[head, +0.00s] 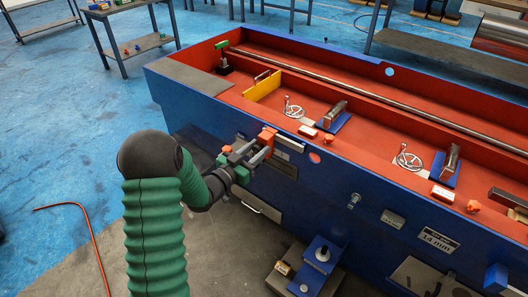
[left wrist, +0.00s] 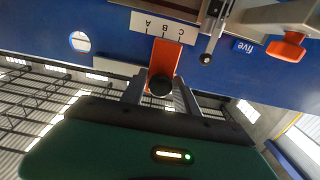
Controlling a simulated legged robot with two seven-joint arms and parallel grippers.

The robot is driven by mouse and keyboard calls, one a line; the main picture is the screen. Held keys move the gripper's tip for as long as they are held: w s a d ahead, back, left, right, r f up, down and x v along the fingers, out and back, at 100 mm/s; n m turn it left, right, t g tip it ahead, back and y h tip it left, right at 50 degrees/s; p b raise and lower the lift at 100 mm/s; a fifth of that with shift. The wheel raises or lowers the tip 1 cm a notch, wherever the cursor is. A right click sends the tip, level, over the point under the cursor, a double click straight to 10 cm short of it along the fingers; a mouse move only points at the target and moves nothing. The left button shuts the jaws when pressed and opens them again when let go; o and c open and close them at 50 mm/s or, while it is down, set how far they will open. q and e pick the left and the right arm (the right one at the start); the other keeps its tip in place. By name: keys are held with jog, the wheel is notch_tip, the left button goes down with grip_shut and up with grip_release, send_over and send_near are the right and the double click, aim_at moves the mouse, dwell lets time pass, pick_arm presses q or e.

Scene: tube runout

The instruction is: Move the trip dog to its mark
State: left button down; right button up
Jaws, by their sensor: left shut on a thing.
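The trip dog (head: 267,135) is an orange-red block on the blue front wall of the long machine bed. In the left wrist view the orange trip dog (left wrist: 166,58) stands between my fingers with a round black knob in front of it. My left gripper (head: 258,155) is shut on it; it also shows in the left wrist view (left wrist: 160,92). A white scale plate (left wrist: 142,20) with letters A, B and C and tick marks lies right beside the dog's end. The dog's end is near the middle tick; the exact alignment is hard to tell. My right gripper is out of view.
The machine's red trough (head: 300,95) holds a long bar, handwheels and a yellow plate (head: 263,86). Blue floor at left is mostly open.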

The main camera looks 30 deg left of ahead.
pick_arm(q)
jog(key=shift+a, duration=0.45)
jog(key=c, duration=1.3)
grip_release()
jog(key=shift+o, duration=0.9)
jog(key=shift+a, duration=0.1)
jog(key=s+a+p, duration=0.1)
jog(key=s+p, duration=0.3)
jog(key=s, duration=1.3)
jog(key=shift+w+a+f, duration=0.1)
